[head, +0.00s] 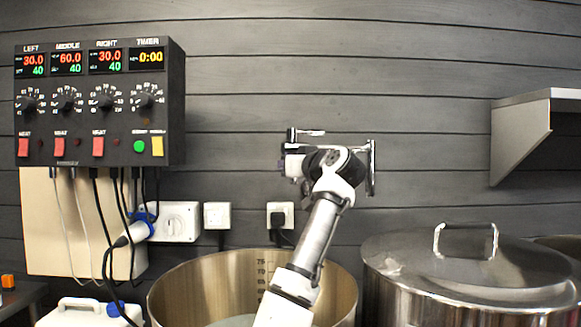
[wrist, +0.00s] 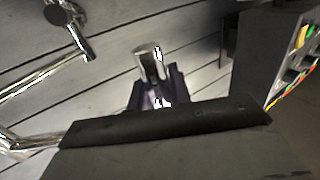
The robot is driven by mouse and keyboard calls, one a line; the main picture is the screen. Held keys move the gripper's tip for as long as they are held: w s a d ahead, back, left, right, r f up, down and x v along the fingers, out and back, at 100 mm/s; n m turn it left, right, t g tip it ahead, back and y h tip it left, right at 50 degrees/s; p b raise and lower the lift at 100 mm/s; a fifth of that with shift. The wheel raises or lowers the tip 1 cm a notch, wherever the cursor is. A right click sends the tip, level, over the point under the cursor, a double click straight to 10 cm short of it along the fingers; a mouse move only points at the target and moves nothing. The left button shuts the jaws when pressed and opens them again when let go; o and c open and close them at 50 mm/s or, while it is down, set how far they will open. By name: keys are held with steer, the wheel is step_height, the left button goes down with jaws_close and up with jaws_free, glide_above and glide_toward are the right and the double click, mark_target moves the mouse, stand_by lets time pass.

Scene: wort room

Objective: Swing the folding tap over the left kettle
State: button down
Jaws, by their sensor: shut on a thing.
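The chrome folding tap (head: 372,168) is on the dark plank wall, partly hidden behind my arm. Its short chrome end piece (head: 292,136) stands out at the left, just above my gripper (head: 291,165). In the wrist view, my gripper (wrist: 157,95) is shut on an upright chrome piece of the tap (wrist: 148,62). Other chrome tap pipes (wrist: 38,82) run along the left there. The left kettle (head: 190,290) is open, wide and steel, with a marked scale inside. The gripper and the held piece are above it in the picture; depth is hard to tell.
A lidded kettle (head: 470,270) stands at the right, with another at the right edge. A metal shelf (head: 522,130) juts from the wall. A control box (head: 100,110) with hanging cables is at the left. Sockets (head: 217,216) and a white canister (head: 85,312) sit below.

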steer(key=shift+a, duration=0.1)
steer(key=c, duration=1.3)
jaws_free()
steer(key=shift+a, duration=0.1)
steer(key=shift+s+d, duration=0.4)
steer(key=b+v, duration=0.4)
steer(key=v, duration=0.8)
steer(key=shift+s, duration=0.4)
steer(key=shift+d+f, duration=0.1)
steer(key=shift+d, duration=0.05)
